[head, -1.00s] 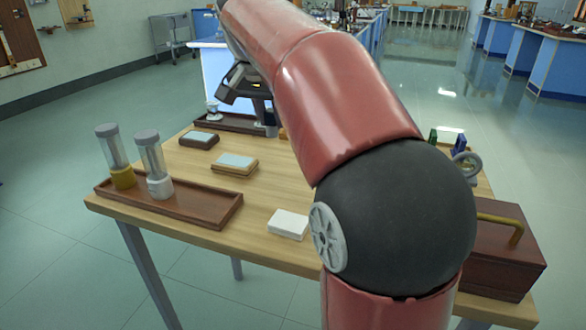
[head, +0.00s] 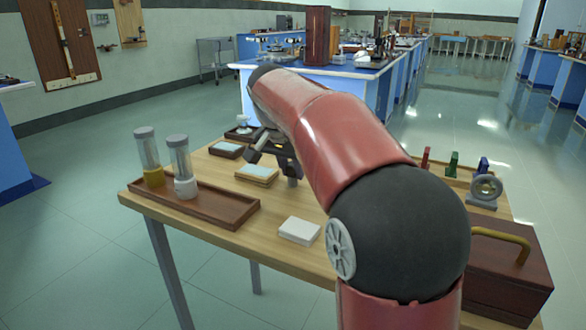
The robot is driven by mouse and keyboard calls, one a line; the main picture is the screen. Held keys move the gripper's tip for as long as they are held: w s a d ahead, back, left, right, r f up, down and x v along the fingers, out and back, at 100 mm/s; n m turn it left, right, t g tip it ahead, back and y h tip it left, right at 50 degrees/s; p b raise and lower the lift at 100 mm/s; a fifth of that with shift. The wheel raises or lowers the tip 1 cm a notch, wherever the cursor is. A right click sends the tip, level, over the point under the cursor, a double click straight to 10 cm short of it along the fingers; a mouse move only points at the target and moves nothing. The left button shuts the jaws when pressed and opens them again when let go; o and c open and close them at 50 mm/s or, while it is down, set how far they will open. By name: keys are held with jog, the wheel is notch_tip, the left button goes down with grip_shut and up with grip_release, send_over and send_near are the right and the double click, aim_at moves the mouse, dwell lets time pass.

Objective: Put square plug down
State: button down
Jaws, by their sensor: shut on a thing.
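My gripper (head: 272,168) is at the far part of the wooden table (head: 225,230), just right of a yellow-edged block with a pale top (head: 257,174). It points down, with dark fingers, and is shut on the square plug. The plug is small and mostly hidden by the fingers and my arm, so its shape and any contact with the table cannot be told.
A brown tray (head: 225,210) at left holds two capped clear cylinders (head: 181,165). A white box (head: 299,231) lies at the front. A dark wooden case (head: 505,265) and a ring-shaped instrument (head: 485,190) stand right. Red, green and blue pieces (head: 453,165) stand behind my arm.

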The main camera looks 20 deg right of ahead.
jog(key=c, duration=1.3)
grip_release()
jog(key=shift+f, duration=0.1)
jog(key=shift+o, duration=0.2)
